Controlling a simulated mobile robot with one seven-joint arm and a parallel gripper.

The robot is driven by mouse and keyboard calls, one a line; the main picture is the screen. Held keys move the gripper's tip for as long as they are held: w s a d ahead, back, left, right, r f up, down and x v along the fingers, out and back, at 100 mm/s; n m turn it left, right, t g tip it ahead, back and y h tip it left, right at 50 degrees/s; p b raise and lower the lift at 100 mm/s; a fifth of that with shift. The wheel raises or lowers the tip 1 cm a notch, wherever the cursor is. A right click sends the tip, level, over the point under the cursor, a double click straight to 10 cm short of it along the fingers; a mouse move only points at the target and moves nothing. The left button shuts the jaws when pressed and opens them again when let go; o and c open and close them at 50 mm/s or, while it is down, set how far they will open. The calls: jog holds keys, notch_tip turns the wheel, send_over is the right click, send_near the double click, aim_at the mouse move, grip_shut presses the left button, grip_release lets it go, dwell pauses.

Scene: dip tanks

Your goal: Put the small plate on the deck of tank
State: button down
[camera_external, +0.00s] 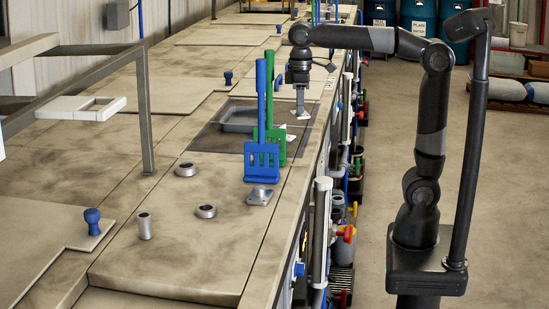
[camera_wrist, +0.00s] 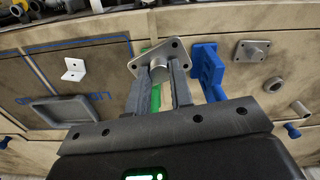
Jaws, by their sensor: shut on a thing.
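A small grey metal plate with corner holes and a round boss shows in the wrist view (camera_wrist: 147,52). My gripper (camera_wrist: 159,74) is shut on its boss, and the plate sits at the fingertips. In the external view my gripper (camera_external: 300,101) points down above the tank deck (camera_external: 140,245), behind the blue and green racks.
A blue rack (camera_external: 262,165) and a green rack (camera_external: 283,143) with tall handles stand close to my gripper. A grey tray (camera_external: 226,130) and a white bracket (camera_wrist: 73,70) lie nearby. Metal rings (camera_external: 206,211) and a short cylinder (camera_external: 145,226) stand on the front deck.

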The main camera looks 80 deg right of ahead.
jog(key=w+d+f+m, duration=0.2)
jog(key=w+d, duration=0.2)
jog(key=d, duration=0.5)
jog(key=w+d+f+m, duration=0.1)
jog(key=w+d+f, duration=0.15)
jog(key=d, duration=0.65)
jog(key=w+d+f+m, duration=0.15)
jog(key=w+d, duration=0.25)
jog(key=d, duration=0.5)
jog(key=w+a+f, duration=0.4)
jog(key=w+a, duration=0.1)
jog(key=w+a+f, duration=0.2)
jog(key=w+a, duration=0.1)
jog(key=shift+w+a+f, duration=0.1)
jog(key=shift+w+a, duration=0.05)
jog(key=shift+f, duration=2)
jog(key=c, duration=1.3)
grip_release()
jog(key=shift+f, duration=0.15)
